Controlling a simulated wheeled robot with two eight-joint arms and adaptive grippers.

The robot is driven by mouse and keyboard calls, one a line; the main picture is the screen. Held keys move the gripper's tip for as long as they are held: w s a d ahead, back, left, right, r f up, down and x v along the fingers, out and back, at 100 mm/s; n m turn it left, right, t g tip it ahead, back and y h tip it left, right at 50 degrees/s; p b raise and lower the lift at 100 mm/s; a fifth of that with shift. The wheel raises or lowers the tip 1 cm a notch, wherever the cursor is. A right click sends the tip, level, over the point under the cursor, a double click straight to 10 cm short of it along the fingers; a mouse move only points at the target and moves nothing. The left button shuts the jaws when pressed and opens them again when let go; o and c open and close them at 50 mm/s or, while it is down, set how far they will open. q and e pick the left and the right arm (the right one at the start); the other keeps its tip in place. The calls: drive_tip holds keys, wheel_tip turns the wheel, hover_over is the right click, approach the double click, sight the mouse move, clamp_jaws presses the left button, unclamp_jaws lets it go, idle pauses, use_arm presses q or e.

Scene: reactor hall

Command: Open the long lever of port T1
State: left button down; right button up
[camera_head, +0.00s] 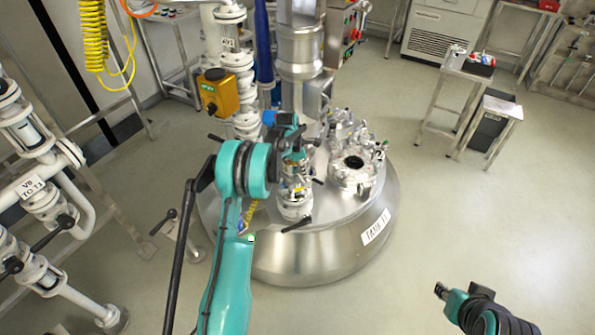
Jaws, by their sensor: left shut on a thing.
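The steel tank (330,255), labelled TANK 11 or similar, stands in the middle of the head view. A port with white flanged fittings (295,205) rises from its lid, with a black handle (297,224) low at its front. I take this to be port T1, but no T1 label is readable. My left arm reaches up over the lid, and my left gripper (292,155) is at the top of this port. It is shut on what seems to be the long lever, mostly hidden by the gripper. My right gripper (440,290) is low at the right, away from the tank; its jaws are unclear.
Another round port (353,168) with metal fittings stands on the lid to the right. A yellow valve box (217,91) and pipework are behind left. Valves with black levers (52,232) line the left edge. A small trolley (470,65) stands far right.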

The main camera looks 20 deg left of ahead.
use_arm(q)
drive_tip(key=shift+w+d+r+g+y, duration=0.15)
drive_tip(key=shift+w+d+g+y, duration=0.65)
drive_tip(key=shift+w+g, duration=0.2)
drive_tip(key=c, duration=1.6)
unclamp_jaws()
drive_tip(key=shift+o, duration=0.8)
wheel_tip(320, 180, up, 12)
drive_tip(key=shift+d, duration=0.1)
